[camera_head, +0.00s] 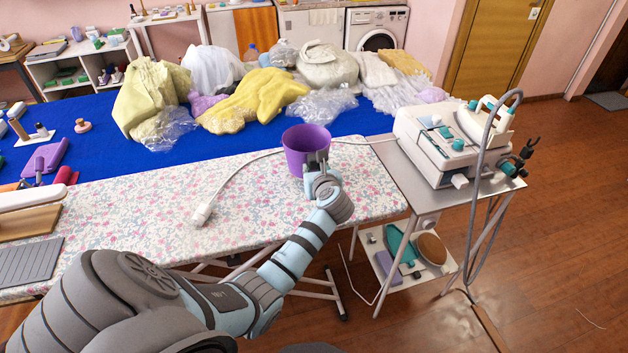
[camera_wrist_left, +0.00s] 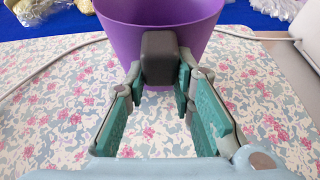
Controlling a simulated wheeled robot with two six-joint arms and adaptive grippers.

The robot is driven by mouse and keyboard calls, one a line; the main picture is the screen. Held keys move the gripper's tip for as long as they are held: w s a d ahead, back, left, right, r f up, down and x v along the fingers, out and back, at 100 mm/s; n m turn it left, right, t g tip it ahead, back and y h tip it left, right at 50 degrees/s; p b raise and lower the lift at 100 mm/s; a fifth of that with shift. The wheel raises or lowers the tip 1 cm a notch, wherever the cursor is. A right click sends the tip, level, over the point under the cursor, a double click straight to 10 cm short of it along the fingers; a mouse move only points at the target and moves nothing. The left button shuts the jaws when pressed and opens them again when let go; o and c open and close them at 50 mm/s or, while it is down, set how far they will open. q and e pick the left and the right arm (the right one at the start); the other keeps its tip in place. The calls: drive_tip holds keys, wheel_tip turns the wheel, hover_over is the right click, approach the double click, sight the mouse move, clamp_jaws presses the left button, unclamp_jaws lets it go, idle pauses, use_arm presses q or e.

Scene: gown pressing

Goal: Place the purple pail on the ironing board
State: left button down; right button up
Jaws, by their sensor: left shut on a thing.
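The purple pail (camera_head: 303,146) is upright over the right part of the ironing board (camera_head: 255,215), which has a pink and grey flowered cover. I cannot tell whether its base touches the cover. The fingertips hide part of the pail's near wall. My right gripper is not in view.
A white cable with a plug (camera_head: 202,215) lies across the board, passing by the pail. A steam iron station (camera_head: 440,140) stands on a side table at right. Behind is a blue table (camera_head: 235,143) with piled garments. The board's middle is mostly clear.

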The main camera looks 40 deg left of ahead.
use_arm(q)
drive_tip(key=shift+d+f+b, duration=0.1)
drive_tip(key=shift+f+b, duration=0.25)
drive_tip(key=shift+f, duration=1.55)
drive_tip(key=c, duration=1.3)
unclamp_jaws()
drive_tip(key=shift+c, duration=0.2)
